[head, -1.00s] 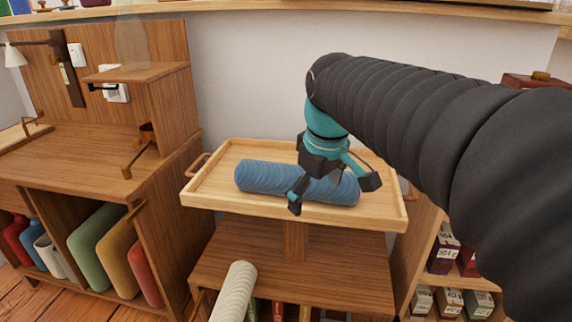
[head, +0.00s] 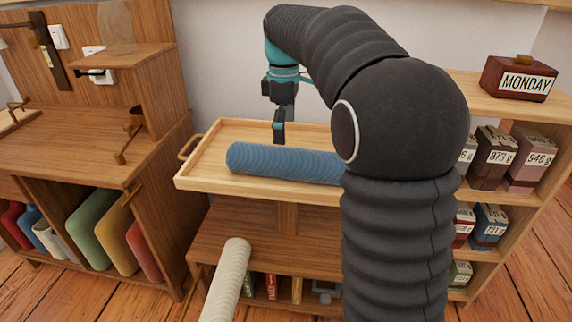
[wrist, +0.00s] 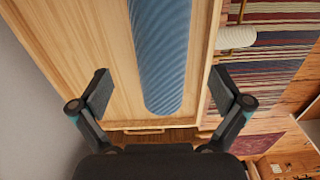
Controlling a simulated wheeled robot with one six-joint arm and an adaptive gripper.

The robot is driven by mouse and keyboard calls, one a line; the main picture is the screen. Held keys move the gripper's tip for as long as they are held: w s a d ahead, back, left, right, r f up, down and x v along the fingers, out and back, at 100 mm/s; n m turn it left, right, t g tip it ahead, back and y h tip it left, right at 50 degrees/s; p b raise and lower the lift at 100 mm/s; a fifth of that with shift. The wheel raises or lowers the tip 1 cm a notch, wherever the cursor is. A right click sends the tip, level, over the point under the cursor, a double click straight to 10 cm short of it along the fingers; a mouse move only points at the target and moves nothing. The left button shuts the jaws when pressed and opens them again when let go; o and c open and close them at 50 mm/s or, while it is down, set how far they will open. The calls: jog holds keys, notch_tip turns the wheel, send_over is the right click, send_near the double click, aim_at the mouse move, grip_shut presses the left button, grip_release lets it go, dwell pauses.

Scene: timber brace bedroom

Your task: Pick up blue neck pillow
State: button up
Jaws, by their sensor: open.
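The blue neck pillow (head: 285,163) is a ribbed blue roll lying lengthwise in a light wooden tray (head: 207,184). Its right end is hidden behind my arm in the head view. My gripper (head: 279,132) is above and behind the pillow, pointing down. In the wrist view my gripper (wrist: 160,95) is open and empty, with its fingers on either side of the pillow's rounded end. The pillow (wrist: 160,55) runs away from the fingers, and it looks apart from them.
The tray stands on a wooden cabinet. A cream roll (head: 228,280) sticks up in front. A desk (head: 70,140) is at left, and a shelf of labelled boxes (head: 495,160) with a MONDAY box (head: 520,78) is at right. A wall is close behind the tray.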

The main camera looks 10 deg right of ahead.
aim_at(285, 150)
notch_tip(285, 150, down, 4)
jog(key=shift+f, duration=0.1)
jog(key=shift+s+d+f+b, duration=0.15)
jog(key=shift+f+b, duration=0.2)
jog(key=shift+f, duration=0.95)
jog(key=shift+d+f+b, duration=0.1)
jog(key=shift+f+b, duration=0.25)
jog(key=shift+f, duration=0.9)
jog(key=c, duration=1.1)
